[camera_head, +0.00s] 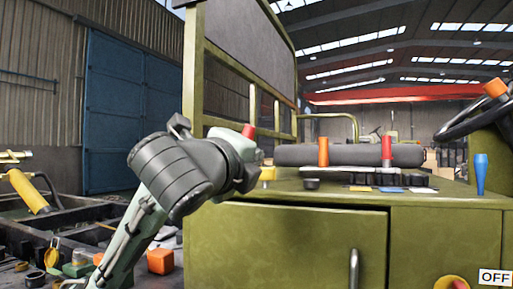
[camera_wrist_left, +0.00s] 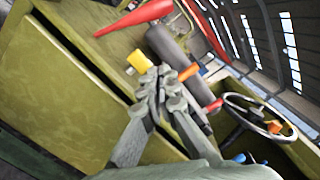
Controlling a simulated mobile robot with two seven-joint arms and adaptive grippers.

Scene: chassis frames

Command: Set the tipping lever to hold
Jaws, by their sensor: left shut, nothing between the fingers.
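Several coloured handles stand on the green console (camera_head: 440,195); I cannot tell which is the tipping lever. A red handle (camera_head: 248,131) shows above my left wrist and looks like a long red cone in the left wrist view (camera_wrist_left: 135,18). A short yellow handle (camera_head: 267,173) is just right of my left gripper (camera_head: 250,172); in the wrist view the yellow handle (camera_wrist_left: 139,61) is close beside the fingertips (camera_wrist_left: 168,76). My left gripper is shut and empty; contact with the yellow handle cannot be told. Orange (camera_head: 323,152) and red (camera_head: 387,150) handles stand farther right.
A blue handle (camera_head: 481,172) and a steering wheel (camera_head: 470,112) with an orange knob are at the right. A dark grey roll (camera_head: 350,156) lies behind the handles. A cabinet door (camera_head: 290,245) is below the console. An orange block (camera_head: 160,261) lies lower left.

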